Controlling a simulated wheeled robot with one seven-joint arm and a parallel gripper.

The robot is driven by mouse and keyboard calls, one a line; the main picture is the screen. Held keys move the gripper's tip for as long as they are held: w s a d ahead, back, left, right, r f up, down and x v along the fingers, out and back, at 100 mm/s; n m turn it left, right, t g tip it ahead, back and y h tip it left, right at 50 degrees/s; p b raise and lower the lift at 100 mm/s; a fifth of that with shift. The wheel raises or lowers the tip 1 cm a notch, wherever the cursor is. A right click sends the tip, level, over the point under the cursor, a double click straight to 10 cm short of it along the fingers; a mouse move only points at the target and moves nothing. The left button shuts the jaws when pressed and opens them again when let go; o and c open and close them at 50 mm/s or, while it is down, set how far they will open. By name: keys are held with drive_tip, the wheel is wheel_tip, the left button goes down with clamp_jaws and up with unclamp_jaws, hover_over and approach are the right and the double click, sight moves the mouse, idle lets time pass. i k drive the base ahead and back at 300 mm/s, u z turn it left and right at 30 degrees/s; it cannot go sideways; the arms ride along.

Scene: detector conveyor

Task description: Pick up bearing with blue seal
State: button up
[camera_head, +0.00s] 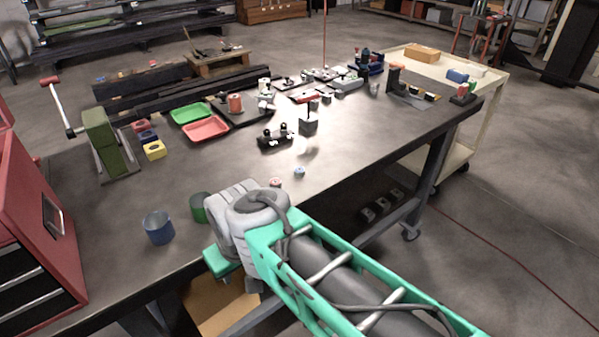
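A small bearing with a blue centre (299,172) lies flat on the dark workbench (345,165), near its front edge and right of my arm's grey joint. I take it for the bearing with blue seal. A similar small bearing with a reddish centre (275,182) lies just left of it, partly close behind my arm. My teal and grey arm comes in from the lower right and reaches over the bench's front edge. My gripper fingers do not show, so I cannot see whether they hold anything.
A blue-grey cup (158,228) and a green cylinder (199,206) stand left of my arm. A black fixture (274,140) sits behind the bearings. Green (190,113) and red (206,128) trays lie farther back. A red tool chest (35,215) stands at left. Bench right of the bearings is clear.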

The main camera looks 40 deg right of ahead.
sight(298, 171)
drive_tip(key=u, duration=2.55)
drive_tip(key=k, duration=1.15)
drive_tip(key=z, duration=1.4)
